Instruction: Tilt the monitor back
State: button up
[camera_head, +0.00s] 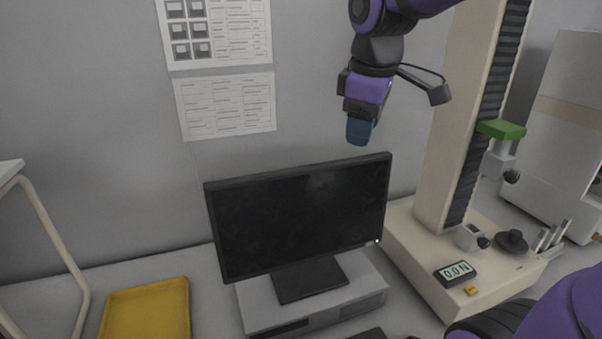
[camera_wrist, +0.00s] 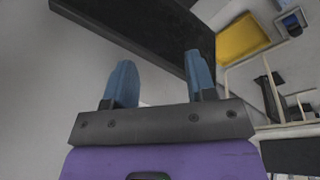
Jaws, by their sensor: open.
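The monitor (camera_head: 302,213) has a black screen in a dark frame. It stands on a dark foot (camera_head: 310,279) on top of a light grey box, and its screen faces me. In the wrist view the monitor (camera_wrist: 150,35) is a dark slab across the top, beyond the fingers. My gripper (camera_head: 360,131) is above the monitor's upper right corner, apart from it in the head view. In the wrist view my gripper (camera_wrist: 160,82) shows two blue fingers set apart with nothing between them. The right finger overlaps the monitor's edge there; contact cannot be told.
A yellow tray (camera_head: 147,311) lies at the lower left. A test stand with a tall column (camera_head: 462,110) and a base (camera_head: 480,270) stands close to the monitor's right. The grey box (camera_head: 255,306) supports the monitor. Papers (camera_head: 226,105) hang on the wall behind.

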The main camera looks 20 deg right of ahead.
aim_at(310, 165)
jog(key=w+a+f+n+g, duration=0.1)
jog(key=w+n, duration=0.1)
jog(key=w, duration=0.2)
jog(key=w+a+f+n+g, duration=0.1)
jog(key=w+f+n, duration=0.1)
jog(key=w, duration=0.3)
jog(key=w+a+f+n, duration=0.1)
jog(key=w+f+n, duration=0.1)
jog(key=w+n, duration=0.2)
jog(key=shift+w+a+g+y, duration=0.15)
jog(key=shift+a+g+y, duration=0.15)
jog(key=shift+g, duration=0.1)
jog(key=shift+w+f+n, duration=0.35)
jog(key=shift+w+n, duration=0.1)
jog(key=shift+n, duration=0.05)
jog(key=f, duration=1)
jog(key=shift+s+f, duration=0.35)
grip_shut()
